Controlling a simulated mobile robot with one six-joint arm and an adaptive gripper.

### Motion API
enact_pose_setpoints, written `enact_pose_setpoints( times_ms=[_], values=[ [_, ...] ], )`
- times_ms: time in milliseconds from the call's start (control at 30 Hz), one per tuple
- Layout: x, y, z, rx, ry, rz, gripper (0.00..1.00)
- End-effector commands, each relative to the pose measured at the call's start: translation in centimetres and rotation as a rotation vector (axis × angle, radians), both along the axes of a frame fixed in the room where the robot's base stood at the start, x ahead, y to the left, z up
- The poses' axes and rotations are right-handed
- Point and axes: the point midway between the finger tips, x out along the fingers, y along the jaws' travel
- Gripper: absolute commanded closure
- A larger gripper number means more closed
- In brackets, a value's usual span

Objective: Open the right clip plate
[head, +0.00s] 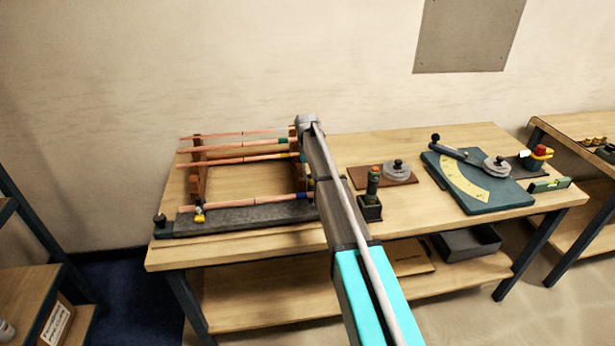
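The copper manifold stands at the left of the workbench, with several copper pipes (240,158) running left to right between two upright brown supports. The left support (196,178) shows clearly. The right support (300,178) is partly covered by my arm, and only its left edge shows. I cannot make out the right clip plate or whether it is open. My arm reaches up from the bottom of the picture, and its grey far end is at the top of the right support. My gripper is hidden behind the arm, so its fingers do not show.
A dark base (250,215) lies along the front of the manifold on the workbench (320,240). To the right are a dark green-handled tool in a holder (371,208), a brown board (370,178) with a round grey piece, and a teal bending plate (490,200). A second table stands far right.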

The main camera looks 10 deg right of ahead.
Motion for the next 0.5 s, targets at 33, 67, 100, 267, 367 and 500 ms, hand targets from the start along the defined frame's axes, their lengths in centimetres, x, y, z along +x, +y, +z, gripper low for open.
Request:
enact_pose_setpoints(
  times_ms=[33,67,100,267,367,500],
  values=[
    [0.22,-0.01,-0.30,0.000,0.015,0.000,1.00],
    [0.33,-0.01,-0.38,0.000,0.025,0.000,1.00],
    [0.45,-0.02,-0.48,0.000,0.041,0.000,1.00],
    [0.72,-0.02,-0.74,0.000,0.093,0.000,1.00],
    [0.73,-0.02,-0.72,0.000,0.109,0.000,1.00],
    [0.65,-0.03,-0.63,0.000,0.112,0.000,1.00]
  ],
)
